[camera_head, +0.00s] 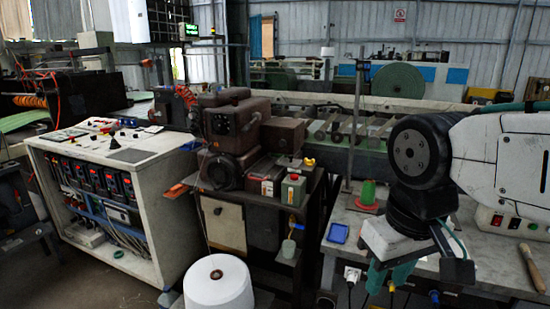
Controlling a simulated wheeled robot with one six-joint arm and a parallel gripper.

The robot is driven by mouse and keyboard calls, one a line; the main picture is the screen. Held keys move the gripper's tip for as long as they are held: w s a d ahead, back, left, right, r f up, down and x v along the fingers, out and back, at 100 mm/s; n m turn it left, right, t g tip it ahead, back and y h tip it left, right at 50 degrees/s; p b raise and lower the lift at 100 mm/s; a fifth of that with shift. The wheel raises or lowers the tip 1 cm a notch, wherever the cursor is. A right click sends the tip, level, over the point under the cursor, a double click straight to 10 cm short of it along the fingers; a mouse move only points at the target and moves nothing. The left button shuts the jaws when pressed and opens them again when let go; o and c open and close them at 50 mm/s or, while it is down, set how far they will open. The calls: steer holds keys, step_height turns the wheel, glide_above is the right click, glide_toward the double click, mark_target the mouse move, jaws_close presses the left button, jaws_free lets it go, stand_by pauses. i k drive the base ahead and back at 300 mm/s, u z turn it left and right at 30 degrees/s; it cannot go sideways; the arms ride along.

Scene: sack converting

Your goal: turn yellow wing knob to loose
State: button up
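A small yellow knob (310,162), seemingly the wing knob, sits at the right rear of the low bench beside the brown sewing-type machine. It is too small in view to read its angle or any loose mark. My arm comes in from the right, and its dark wrist bends down over the grey table. The end below the wrist, with teal parts (389,275), seems to be my gripper. It is well to the right of the knob and apart from it. Its fingertips cannot be made out clearly, so its opening is unclear.
A white yarn cone (218,285) stands in front.

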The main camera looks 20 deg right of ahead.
mark_target(308, 163)
steer(key=u, duration=0.4)
steer(key=i, duration=1.25)
steer(key=z, duration=0.6)
